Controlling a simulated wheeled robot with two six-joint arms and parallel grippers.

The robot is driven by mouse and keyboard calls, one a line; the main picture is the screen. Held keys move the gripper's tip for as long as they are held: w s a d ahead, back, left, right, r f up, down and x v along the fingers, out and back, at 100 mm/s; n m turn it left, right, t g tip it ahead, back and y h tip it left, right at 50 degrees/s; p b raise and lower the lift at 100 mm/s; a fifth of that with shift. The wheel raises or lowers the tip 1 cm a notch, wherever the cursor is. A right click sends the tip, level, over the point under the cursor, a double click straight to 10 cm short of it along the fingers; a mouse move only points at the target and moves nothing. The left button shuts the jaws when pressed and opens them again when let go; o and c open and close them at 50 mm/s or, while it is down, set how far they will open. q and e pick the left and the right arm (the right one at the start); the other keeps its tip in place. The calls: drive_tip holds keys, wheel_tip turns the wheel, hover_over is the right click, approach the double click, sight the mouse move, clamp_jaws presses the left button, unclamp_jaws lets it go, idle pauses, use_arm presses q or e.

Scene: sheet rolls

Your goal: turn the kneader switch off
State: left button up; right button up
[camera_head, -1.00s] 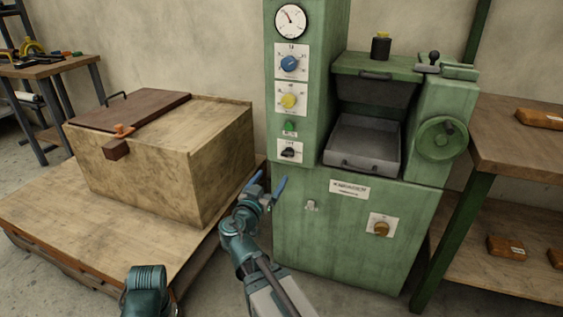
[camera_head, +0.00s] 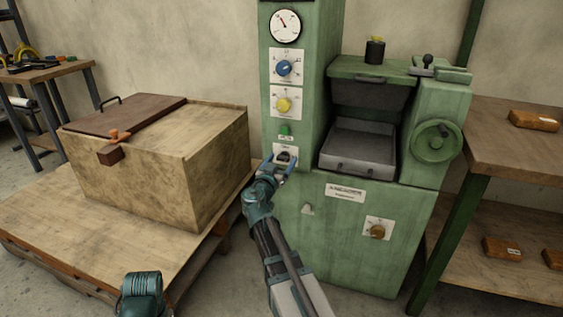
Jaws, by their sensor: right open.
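The green kneader machine (camera_head: 325,235) stands in the middle of the view. On its column's front face, low down, is a black switch (camera_head: 284,156) on a white plate, partly hidden by my right gripper. My right gripper (camera_head: 280,163) is open, its blue-tipped fingers on either side of the switch in the picture. I cannot tell whether they touch it, and the switch's setting is not readable. My left gripper is out of view; only a teal part of my arm shows at the bottom left.
Above the switch are a green button (camera_head: 285,130), a yellow knob (camera_head: 284,105), a blue knob (camera_head: 284,68) and a gauge (camera_head: 285,26). A wooden box (camera_head: 205,170) stands close on the left. A workbench (camera_head: 520,155) is on the right.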

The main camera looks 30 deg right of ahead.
clamp_jaws()
idle(0.4)
drive_tip(key=n, duration=0.8)
drive_tip(key=shift+n, duration=0.4)
drive_tip(key=n, duration=0.4)
drive_tip(key=shift+n, duration=2.3)
